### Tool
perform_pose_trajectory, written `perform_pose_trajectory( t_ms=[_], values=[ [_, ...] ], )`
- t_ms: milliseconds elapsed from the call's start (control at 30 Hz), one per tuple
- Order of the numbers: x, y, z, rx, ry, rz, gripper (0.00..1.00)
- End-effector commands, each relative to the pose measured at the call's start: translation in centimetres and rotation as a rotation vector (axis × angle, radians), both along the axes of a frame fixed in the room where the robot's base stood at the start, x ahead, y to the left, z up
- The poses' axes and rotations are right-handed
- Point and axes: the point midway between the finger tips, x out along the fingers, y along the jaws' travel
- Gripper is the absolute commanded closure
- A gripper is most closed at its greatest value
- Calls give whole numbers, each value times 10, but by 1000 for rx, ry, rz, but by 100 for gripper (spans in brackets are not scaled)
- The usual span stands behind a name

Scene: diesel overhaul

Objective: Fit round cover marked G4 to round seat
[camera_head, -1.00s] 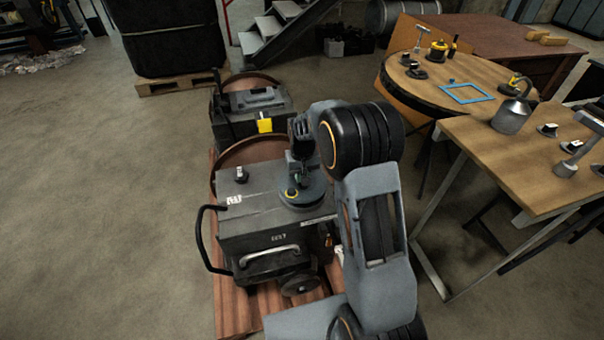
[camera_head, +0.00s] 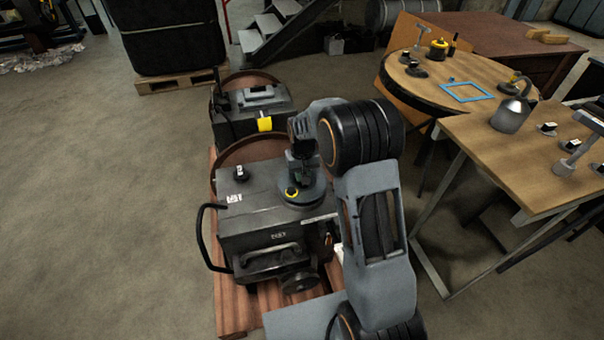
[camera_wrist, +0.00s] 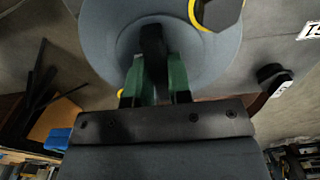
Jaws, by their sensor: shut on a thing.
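My gripper (camera_head: 301,172) is over the top right of the dark grey engine box. In the wrist view its green fingers (camera_wrist: 155,85) are shut on the black upright grip of a round grey cover (camera_wrist: 108,38). The cover (camera_head: 312,200) looks roughly level at the box top. A black part with a yellow ring (camera_head: 291,193) shows at its near edge, also in the wrist view (camera_wrist: 215,12). No G4 mark can be read. The round seat is hidden, and I cannot tell whether the cover touches it.
The engine box (camera_head: 250,222) has a small black knob (camera_head: 240,172) and white labels on top, and a black side handle (camera_head: 203,240). A second dark box (camera_head: 240,118) stands behind. At right, a round table (camera_head: 475,72) and wooden bench (camera_head: 500,155) hold several parts.

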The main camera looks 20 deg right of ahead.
Motion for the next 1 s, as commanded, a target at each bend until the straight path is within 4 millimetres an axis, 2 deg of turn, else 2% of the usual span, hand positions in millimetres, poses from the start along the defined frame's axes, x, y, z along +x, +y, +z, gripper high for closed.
perform_pose_trajectory(
  t_ms=[1000],
  values=[
    [0, 0, -14, 0, -2, 0, 100]
  ],
)
